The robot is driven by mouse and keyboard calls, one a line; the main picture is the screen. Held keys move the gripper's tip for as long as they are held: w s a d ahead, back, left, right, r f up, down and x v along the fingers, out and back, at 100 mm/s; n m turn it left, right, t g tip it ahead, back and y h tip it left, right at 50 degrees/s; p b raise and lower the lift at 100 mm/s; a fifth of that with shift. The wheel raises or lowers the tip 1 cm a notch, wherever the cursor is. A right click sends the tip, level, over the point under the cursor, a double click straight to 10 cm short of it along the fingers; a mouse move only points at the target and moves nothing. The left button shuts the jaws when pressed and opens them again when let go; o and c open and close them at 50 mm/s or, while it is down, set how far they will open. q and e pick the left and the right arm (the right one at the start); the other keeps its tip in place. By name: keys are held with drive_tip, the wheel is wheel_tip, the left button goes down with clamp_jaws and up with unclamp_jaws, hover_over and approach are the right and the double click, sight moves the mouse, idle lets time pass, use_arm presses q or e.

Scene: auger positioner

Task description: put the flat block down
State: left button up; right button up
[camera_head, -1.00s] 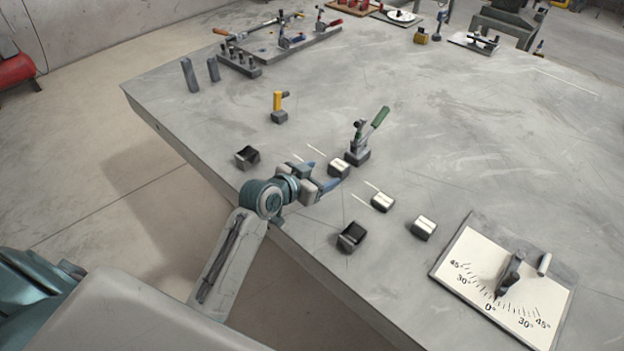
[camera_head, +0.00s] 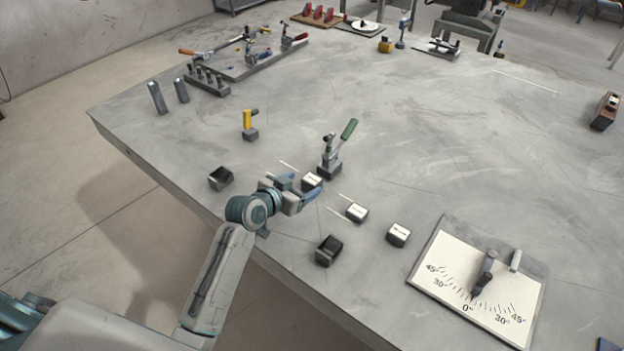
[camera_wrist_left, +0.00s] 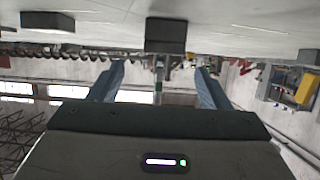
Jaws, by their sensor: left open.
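Several small flat blocks with pale tops sit on the grey table: one (camera_head: 312,180) at my left gripper, one in the middle (camera_head: 356,213) and one to its right (camera_head: 398,235). My left gripper (camera_head: 305,184) is open, its blue fingers either side of the nearest block. In the left wrist view, which is upside down, a dark block (camera_wrist_left: 165,35) rests on the table, centred between the two spread fingers (camera_wrist_left: 160,78). Nothing is seen clamped; whether the fingers touch the block I cannot tell. My right gripper is not in view.
A green-handled clamp (camera_head: 332,155) stands just behind the nearest block. Dark open holders stand at left (camera_head: 220,178) and front (camera_head: 328,250). A yellow-topped post (camera_head: 250,125) is farther back. An angle-scale board (camera_head: 480,285) lies at right. The table's middle right is clear.

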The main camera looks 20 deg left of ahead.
sight(312, 178)
use_arm(q)
drive_tip(key=x, duration=0.1)
drive_tip(key=p+x, duration=0.1)
drive_tip(key=x, duration=0.1)
drive_tip(key=shift+w+a+f, duration=0.1)
drive_tip(key=shift+w+f, duration=0.4)
drive_tip(key=shift+w, duration=0.15)
drive_tip(key=c, duration=1.3)
drive_tip(key=shift+r, duration=0.1)
